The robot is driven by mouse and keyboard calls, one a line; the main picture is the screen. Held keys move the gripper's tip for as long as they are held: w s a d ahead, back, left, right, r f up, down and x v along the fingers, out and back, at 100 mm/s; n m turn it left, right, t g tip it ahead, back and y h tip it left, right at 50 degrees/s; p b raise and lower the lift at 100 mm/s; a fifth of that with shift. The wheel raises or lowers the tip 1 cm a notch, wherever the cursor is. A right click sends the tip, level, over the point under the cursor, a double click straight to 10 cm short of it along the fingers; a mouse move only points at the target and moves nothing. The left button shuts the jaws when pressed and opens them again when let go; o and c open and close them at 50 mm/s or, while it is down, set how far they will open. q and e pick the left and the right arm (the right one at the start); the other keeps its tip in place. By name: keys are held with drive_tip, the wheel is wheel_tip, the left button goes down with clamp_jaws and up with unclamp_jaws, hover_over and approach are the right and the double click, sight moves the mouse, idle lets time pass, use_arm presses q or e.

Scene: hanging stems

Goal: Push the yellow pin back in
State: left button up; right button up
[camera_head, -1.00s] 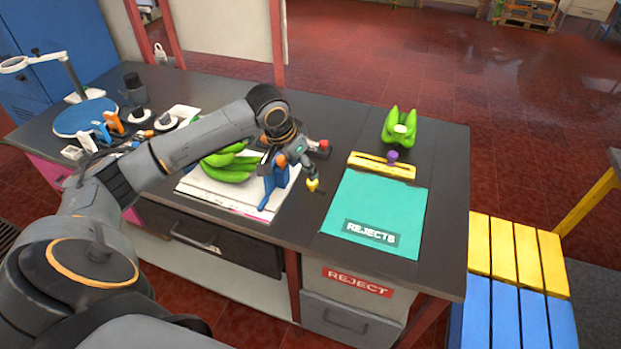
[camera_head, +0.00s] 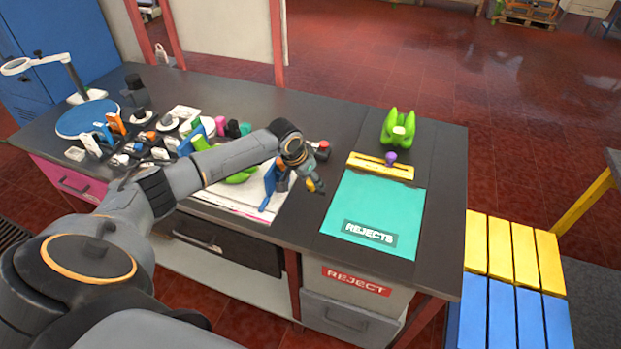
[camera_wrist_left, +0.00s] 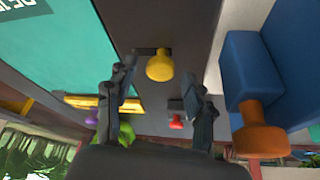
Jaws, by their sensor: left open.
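The yellow pin (camera_head: 310,185) has a rounded yellow knob and stands at the bench, between the white board and the teal REJECTS mat. In the left wrist view the yellow pin (camera_wrist_left: 160,66) shows its knob with a short dark piece beside it. My left gripper (camera_head: 316,184) is at the pin and partly covers it in the head view. In the left wrist view its two dark fingers are apart, with the knob seen between their tips; I see no clear contact. How far the pin sticks out cannot be told. My right gripper is not in view.
A blue block (camera_wrist_left: 257,70) with an orange knob (camera_wrist_left: 262,140) stands close beside the fingers. A red knob (camera_head: 324,145) is behind the gripper.

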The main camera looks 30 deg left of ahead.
use_arm(q)
drive_tip(key=shift+w+f, duration=0.1)
drive_tip(key=shift+f, duration=0.2)
clamp_jaws()
drive_tip(key=shift+w+d+r+p, duration=0.15)
drive_tip(key=shift+d+p, duration=0.25)
drive_tip(key=shift+d, duration=0.35)
drive_tip(key=shift+w+d+f+p, duration=0.15)
drive_tip(key=shift+d+p, duration=0.2)
drive_tip(key=shift+d, duration=0.6)
unclamp_jaws()
drive_tip(key=shift+w+d, duration=0.1)
drive_tip(key=shift+w, duration=0.05)
